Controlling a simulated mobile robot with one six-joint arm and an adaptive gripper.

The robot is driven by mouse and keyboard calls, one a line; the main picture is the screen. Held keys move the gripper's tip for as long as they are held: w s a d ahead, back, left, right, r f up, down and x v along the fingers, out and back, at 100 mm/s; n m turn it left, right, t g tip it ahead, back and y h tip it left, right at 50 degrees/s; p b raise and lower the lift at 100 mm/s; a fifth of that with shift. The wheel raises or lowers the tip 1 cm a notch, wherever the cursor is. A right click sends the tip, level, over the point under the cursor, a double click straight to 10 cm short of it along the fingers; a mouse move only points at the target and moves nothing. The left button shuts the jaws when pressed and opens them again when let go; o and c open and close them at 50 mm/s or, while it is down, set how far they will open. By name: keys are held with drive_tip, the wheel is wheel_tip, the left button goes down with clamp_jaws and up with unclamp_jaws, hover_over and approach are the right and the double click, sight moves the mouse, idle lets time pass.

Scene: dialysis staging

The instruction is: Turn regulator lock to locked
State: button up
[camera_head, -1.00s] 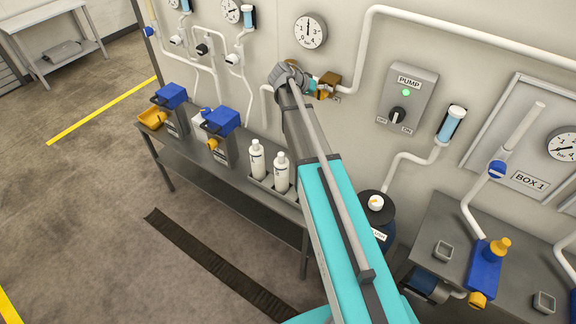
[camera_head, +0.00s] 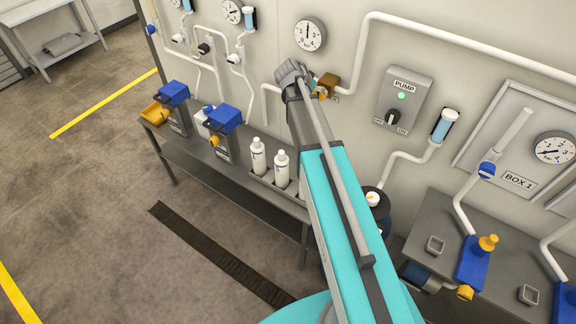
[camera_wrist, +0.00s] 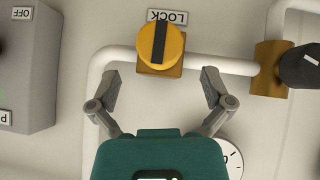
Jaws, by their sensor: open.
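The regulator lock is a round yellow knob (camera_wrist: 161,45) with a black bar across its face, on a brass block on the white pipe. In the wrist view the bar stands nearly upright in the picture. A LOCK label (camera_wrist: 168,17), upside down there, is on the wall beside the knob. My gripper (camera_wrist: 161,90) is open and empty, its two fingers spread wide. The knob lies ahead of the gap between them, with no finger seen touching it. In the head view my arm hides most of the gripper and knob.
A brass fitting with a dark knob (camera_wrist: 302,66) is on the same pipe. The grey PUMP box (camera_head: 402,101) and a wall gauge (camera_head: 310,34) are close by.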

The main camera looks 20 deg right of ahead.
drive_tip(key=p+v, duration=0.6)
drive_tip(key=v, duration=0.3)
drive_tip(key=s+a+f+n+g+y+b, duration=0.1)
drive_tip(key=s+a+f+n+y+b, duration=0.2)
drive_tip(key=s+a+f+b, duration=0.2)
drive_tip(key=s+a+f+n+g+y+b, duration=0.2)
drive_tip(key=s+f+b, duration=0.9)
drive_tip(key=f, duration=0.6)
drive_tip(key=a+n+y+b, duration=0.1)
drive_tip(key=a+n, duration=0.1)
drive_tip(key=a, duration=0.1)
drive_tip(key=shift+a, duration=0.2)
drive_tip(key=shift+w+f, duration=0.1)
drive_tip(key=shift+f, duration=0.05)
drive_tip(key=s+a+f+n+g+y+b, duration=0.1)
drive_tip(key=s+a+n+y, duration=0.1)
drive_tip(key=s, duration=0.3)
drive_tip(key=shift+a+n, duration=0.3)
drive_tip(key=shift+a, duration=0.55)
drive_tip(key=shift+f, duration=0.15)
drive_tip(key=shift+c, duration=0.3)
